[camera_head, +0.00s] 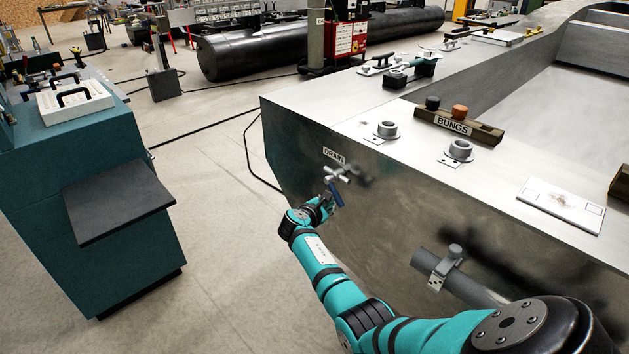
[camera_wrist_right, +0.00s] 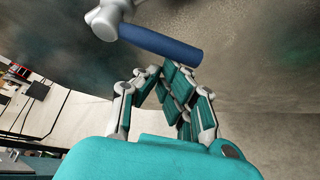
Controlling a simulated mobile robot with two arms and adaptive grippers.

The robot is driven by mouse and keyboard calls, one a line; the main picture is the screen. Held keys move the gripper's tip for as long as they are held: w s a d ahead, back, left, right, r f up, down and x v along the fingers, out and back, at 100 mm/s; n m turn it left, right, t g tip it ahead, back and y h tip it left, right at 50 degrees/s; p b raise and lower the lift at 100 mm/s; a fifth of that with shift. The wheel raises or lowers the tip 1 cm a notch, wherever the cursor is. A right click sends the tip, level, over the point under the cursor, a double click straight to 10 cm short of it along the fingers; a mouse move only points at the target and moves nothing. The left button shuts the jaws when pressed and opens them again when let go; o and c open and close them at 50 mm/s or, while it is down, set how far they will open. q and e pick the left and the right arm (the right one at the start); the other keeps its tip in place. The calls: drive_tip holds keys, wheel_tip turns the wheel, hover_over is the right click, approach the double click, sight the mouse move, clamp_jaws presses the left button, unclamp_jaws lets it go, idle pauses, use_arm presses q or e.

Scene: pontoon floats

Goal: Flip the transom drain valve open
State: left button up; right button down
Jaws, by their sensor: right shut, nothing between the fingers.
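The transom drain valve (camera_head: 337,174) is a grey metal fitting on the boat's steel transom, just below a DRAIN label (camera_head: 333,156). Its blue lever (camera_head: 337,195) hangs down from the body, tilted slightly. In the right wrist view the blue lever (camera_wrist_right: 160,43) crosses the upper middle, with the pale valve body (camera_wrist_right: 106,18) at its left end. My right gripper (camera_head: 328,203) is shut and empty, beside the lever's lower part. In the wrist view its fingertips (camera_wrist_right: 164,70) are close to the lever's free end; I cannot tell whether they touch. My left gripper is out of view.
A pipe stub with a clamp (camera_head: 447,266) sticks out of the transom at lower right. A BUNGS holder (camera_head: 458,122) and ring fittings (camera_head: 387,130) are on the boat's top. A teal cabinet (camera_head: 110,190) stands at left, with clear floor (camera_head: 225,200) between.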

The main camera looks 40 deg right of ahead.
sight(339, 200)
drive_tip(key=s+r+n+g+p, duration=0.1)
drive_tip(key=p, duration=0.2)
drive_tip(key=s+r+n+g+p, duration=0.1)
drive_tip(key=n+g+p, duration=0.1)
drive_tip(key=p, duration=0.1)
drive_tip(key=shift+s+d+r, duration=0.1)
drive_tip(key=shift+d+r, duration=0.05)
drive_tip(key=shift+r, duration=0.05)
drive_tip(key=shift+s+r+n+g+p, duration=0.2)
drive_tip(key=shift+n+g+p, duration=0.15)
drive_tip(key=shift+n+g, duration=0.2)
use_arm(q)
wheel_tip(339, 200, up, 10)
drive_tip(key=p, duration=0.1)
use_arm(e)
drive_tip(key=shift+s+r+g, duration=0.25)
drive_tip(key=shift+s+r, duration=0.05)
drive_tip(key=shift+r, duration=0.1)
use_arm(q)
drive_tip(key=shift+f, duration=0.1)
